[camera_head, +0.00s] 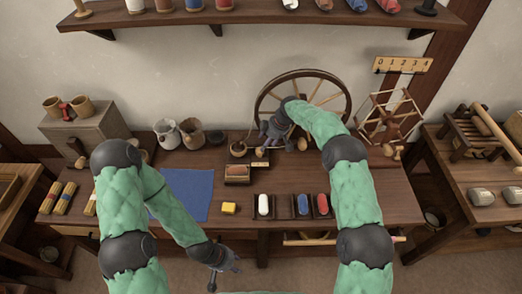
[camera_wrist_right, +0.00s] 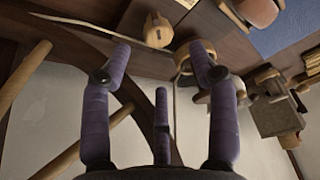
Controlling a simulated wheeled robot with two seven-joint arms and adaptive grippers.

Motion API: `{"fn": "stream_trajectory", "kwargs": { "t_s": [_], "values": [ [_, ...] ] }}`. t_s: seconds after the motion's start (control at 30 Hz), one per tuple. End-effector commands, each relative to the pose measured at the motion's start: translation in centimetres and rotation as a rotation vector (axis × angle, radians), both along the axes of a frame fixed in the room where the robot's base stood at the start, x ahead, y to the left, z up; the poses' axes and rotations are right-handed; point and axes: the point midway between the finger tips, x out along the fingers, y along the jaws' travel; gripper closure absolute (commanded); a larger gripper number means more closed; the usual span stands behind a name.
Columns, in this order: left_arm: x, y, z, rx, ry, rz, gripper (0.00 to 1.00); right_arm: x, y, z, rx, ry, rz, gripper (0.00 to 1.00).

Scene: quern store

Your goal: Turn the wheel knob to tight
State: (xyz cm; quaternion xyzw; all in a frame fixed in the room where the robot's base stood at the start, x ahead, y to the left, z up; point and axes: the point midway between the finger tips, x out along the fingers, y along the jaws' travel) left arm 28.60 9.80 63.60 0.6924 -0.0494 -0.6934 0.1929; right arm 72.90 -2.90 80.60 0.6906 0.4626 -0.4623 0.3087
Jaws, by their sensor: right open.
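The spinning wheel (camera_head: 258,106) stands at the back of the table against the wall. My right gripper (camera_head: 266,140) is in front of its left side, fingers pointing down and left. In the right wrist view my right gripper (camera_wrist_right: 161,65) is open, with nothing between its fingers. A pale round wooden knob (camera_wrist_right: 157,31) lies beyond the fingertips, apart from them. Another round wooden piece (camera_wrist_right: 184,55) is partly hidden behind a finger. I cannot read the knob's setting. My left gripper (camera_head: 224,272) hangs empty in front of the table, fingers spread.
A blue cloth (camera_head: 187,194), a yellow block (camera_head: 229,208) and red, blue and white pieces in trays lie along the table front. A wooden yarn winder (camera_head: 391,116) stands right of the wheel. A shelf (camera_head: 250,17) runs above.

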Motion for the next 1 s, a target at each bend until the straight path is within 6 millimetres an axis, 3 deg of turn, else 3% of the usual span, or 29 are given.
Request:
{"fn": "stream_trajectory", "kwargs": {
  "t_s": [0.1, 0.3, 0.5, 0.8, 0.83, 1.0],
  "values": [
    [0.0, 0.0, -0.9, 0.0, 0.0, 0.0, 0.6, 0.3, 0.8, -2.4, 0.0, 0.001, 0.0, 0.4],
    [0.0, 0.0, -1.7, 0.0, 0.0, 0.0, 0.6, 0.8, 1.9, -5.0, 0.0, -0.001, -0.001, 0.4],
    [0.0, 0.0, -2.0, 0.0, 0.0, 0.0, 0.6, 1.0, 2.3, -6.2, 0.0, -0.002, -0.002, 0.4],
    [0.0, 0.0, -2.0, 0.0, 0.0, 0.0, 0.6, 1.0, 2.4, -6.3, 0.0, -0.002, -0.002, 0.4],
    [0.0, 0.0, -2.0, 0.0, 0.0, 0.0, 0.6, 1.0, 2.4, -6.3, 0.0, -0.002, -0.002, 0.43],
    [0.0, 0.0, -2.0, 0.0, 0.0, 0.0, 0.6, 1.0, 2.4, -6.3, 0.0, -0.002, -0.002, 0.91]
  ]
}}
